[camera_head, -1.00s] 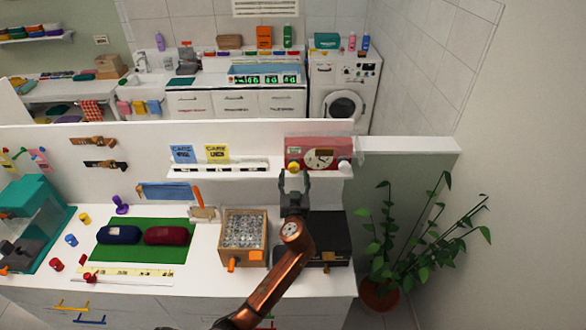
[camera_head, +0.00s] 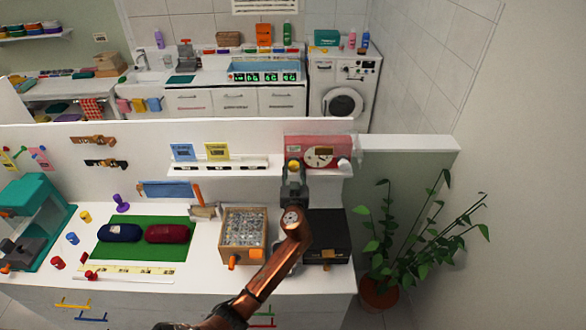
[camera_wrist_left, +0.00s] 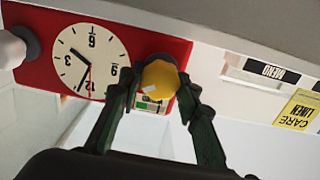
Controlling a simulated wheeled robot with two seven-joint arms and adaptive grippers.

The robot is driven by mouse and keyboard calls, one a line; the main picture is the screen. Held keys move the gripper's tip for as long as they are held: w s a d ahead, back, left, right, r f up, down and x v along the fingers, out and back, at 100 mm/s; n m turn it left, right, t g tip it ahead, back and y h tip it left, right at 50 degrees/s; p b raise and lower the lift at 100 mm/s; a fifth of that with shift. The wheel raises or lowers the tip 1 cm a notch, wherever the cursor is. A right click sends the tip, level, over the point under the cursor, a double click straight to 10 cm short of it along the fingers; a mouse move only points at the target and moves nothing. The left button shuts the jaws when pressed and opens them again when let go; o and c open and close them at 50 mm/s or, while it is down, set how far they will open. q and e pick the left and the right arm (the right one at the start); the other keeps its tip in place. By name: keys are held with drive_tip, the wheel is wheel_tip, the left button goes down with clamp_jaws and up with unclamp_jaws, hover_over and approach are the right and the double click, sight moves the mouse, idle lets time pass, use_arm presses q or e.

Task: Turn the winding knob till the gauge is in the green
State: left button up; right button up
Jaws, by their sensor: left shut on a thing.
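The red clock unit (camera_head: 301,146) stands on the white wall shelf, with a round cream dial. The wrist view shows this dial (camera_wrist_left: 88,60) upside down. The yellow winding knob (camera_head: 294,165) is at the unit's left in the head view. It also shows in the wrist view (camera_wrist_left: 160,76) between the fingertips. My left gripper (camera_wrist_left: 160,88) is shut on the yellow knob, one finger on each side. A small gauge window (camera_wrist_left: 152,105) with a green part shows beside the knob, partly hidden by it; I cannot make out its reading. My right gripper is not in view.
A white knob (camera_head: 344,165) is on the unit's other side. Blue and yellow cards (camera_head: 217,151) stand on the shelf to the left. Below are a wooden tray (camera_head: 229,257) of shiny pieces and a black box (camera_head: 335,228). A plant (camera_head: 379,293) stands at the right.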

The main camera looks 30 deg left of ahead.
use_arm(q)
drive_tip(key=c, duration=0.3)
drive_tip(key=shift+a, duration=0.3)
drive_tip(key=shift+c, duration=0.3)
drive_tip(key=shift+d, duration=0.2)
drive_tip(key=shift+c, duration=0.2)
drive_tip(key=shift+m, duration=0.4)
